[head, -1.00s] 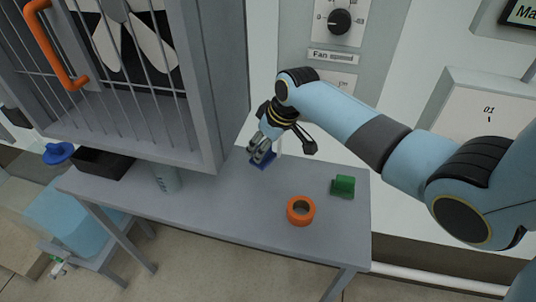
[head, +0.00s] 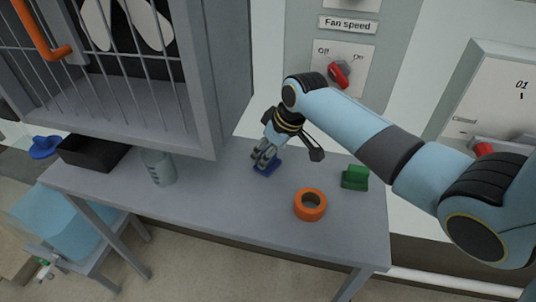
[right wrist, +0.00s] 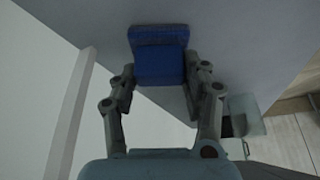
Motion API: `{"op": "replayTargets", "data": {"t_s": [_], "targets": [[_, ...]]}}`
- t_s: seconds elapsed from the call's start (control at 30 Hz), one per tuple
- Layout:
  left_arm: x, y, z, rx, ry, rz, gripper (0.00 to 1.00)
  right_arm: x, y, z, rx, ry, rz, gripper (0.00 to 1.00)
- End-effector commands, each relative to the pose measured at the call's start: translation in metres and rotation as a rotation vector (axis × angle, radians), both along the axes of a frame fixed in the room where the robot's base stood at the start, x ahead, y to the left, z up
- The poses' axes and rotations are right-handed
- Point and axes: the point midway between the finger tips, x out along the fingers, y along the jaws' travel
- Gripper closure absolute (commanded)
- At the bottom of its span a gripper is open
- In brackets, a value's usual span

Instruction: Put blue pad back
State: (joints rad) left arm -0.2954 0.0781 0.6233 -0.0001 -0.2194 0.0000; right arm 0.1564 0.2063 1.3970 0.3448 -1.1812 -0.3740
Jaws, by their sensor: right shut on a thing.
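The blue pad (head: 268,168) is at the grey table's back edge, left of the orange ring, low at the table top. My right gripper (head: 264,160) is shut on it from above. In the right wrist view the blue pad (right wrist: 160,58) sits between the two fingers of my right gripper (right wrist: 158,85). I cannot tell whether the pad touches the table. My left gripper is not in view.
On the grey table (head: 225,210) are an orange ring (head: 310,205), a green block (head: 355,177), a clear beaker (head: 158,167) and a black tray (head: 92,154). A barred fan cage (head: 150,85) overhangs the back left. The table's front middle is clear.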

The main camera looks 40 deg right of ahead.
Motion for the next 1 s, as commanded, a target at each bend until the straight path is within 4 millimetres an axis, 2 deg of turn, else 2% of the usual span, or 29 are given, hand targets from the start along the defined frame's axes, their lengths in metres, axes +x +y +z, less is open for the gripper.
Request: {"op": "replayTargets", "data": {"t_s": [0.03, 0.2, 0.57, 1.0], "targets": [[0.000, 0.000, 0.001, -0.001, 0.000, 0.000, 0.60, -0.002, 0.000, -0.001, 0.000, 0.004, -0.001, 0.52], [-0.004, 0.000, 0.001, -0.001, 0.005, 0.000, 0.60, -0.001, 0.000, -0.001, 0.000, 0.004, -0.001, 0.30], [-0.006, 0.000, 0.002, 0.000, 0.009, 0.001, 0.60, -0.003, -0.002, 0.006, -0.001, 0.003, 0.000, 0.30], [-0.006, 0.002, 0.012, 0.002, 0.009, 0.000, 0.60, -0.036, -0.012, 0.088, -0.003, 0.001, 0.002, 0.30]]}}
